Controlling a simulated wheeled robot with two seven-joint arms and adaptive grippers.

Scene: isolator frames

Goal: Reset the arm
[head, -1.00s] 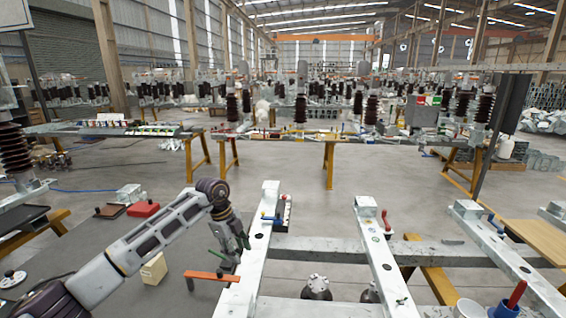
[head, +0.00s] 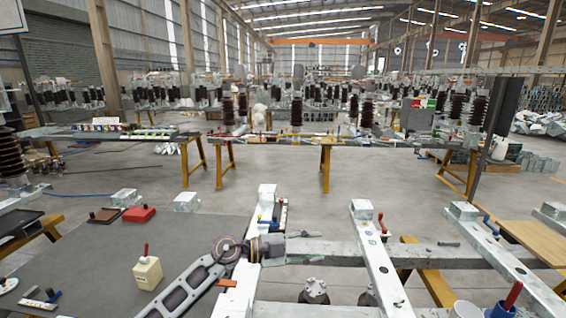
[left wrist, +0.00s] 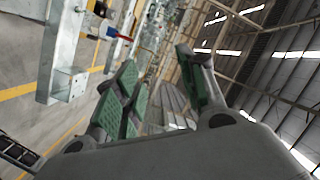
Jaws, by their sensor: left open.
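My left arm (head: 190,285) comes in from the lower left of the head view. Its wrist (head: 270,249) lies in front of the near end of a pale steel beam. The fingers are hard to make out in the head view. In the left wrist view my left gripper (left wrist: 156,62) has its two green-padded fingers spread apart, with nothing between them. My right arm and gripper are not in view.
Pale steel beams (head: 373,255) run across the front, with a crossbeam behind the wrist. A cream box (head: 148,274) with a red handle and a red block (head: 139,214) sit on the grey mat (head: 90,265) at left. Open floor lies beyond.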

